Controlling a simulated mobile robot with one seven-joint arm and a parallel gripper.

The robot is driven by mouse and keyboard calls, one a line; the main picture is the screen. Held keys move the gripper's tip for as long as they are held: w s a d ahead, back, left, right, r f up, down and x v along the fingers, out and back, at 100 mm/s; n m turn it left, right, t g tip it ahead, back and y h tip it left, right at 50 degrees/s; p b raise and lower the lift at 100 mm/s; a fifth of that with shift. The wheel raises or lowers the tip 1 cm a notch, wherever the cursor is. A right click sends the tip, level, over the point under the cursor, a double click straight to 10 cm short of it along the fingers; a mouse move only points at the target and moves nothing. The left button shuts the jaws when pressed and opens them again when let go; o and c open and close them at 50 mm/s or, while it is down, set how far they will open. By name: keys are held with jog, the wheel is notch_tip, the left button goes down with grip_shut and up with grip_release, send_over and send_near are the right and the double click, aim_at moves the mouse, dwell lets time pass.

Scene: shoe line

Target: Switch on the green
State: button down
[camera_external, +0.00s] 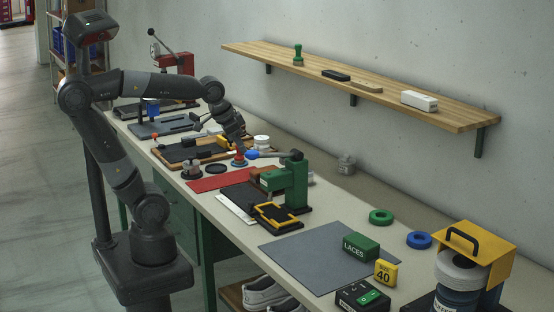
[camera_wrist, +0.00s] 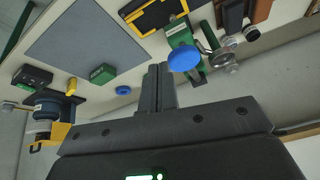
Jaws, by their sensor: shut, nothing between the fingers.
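A black switch box with a green rocker (camera_external: 363,297) lies at the near front of the bench; it also shows small at the left of the wrist view (camera_wrist: 33,76). The rocker's position is too small to tell. A green lever press (camera_external: 292,182) stands mid-bench; its arm ends in a blue knob (camera_external: 252,154), which also shows in the wrist view (camera_wrist: 185,58). My gripper (camera_external: 241,149) is just above and left of the blue knob in the outside view, far from the switch box. In the wrist view its fingers (camera_wrist: 157,75) are shut and empty.
A grey mat (camera_external: 315,255) lies between the press and the switch box. A green LACES box (camera_external: 361,247) and a yellow box (camera_external: 385,272) stand by the switch box. A wall shelf (camera_external: 440,108) hangs above.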

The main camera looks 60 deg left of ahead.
jog(key=w+d+r+m, duration=0.2)
jog(key=w+d+m, duration=0.45)
jog(key=d, duration=0.65)
jog(key=m+g+h, duration=0.3)
jog(key=m+g, duration=0.2)
jog(key=m, duration=0.4)
send_over(373, 294)
jog(key=s+a, duration=0.1)
jog(key=a, duration=0.3)
notch_tip(373, 294, down, 9)
jog(key=shift+s+d+r+n, duration=0.1)
jog(key=shift+s+d+n, duration=0.05)
jog(key=shift+n, duration=0.1)
jog(key=x, duration=1.2)
jog(key=shift+w+a+f, duration=0.25)
jog(key=shift+w+a, duration=0.1)
jog(key=shift+w, duration=0.05)
jog(key=shift+w+f, duration=0.1)
jog(key=shift+f, duration=0.7)
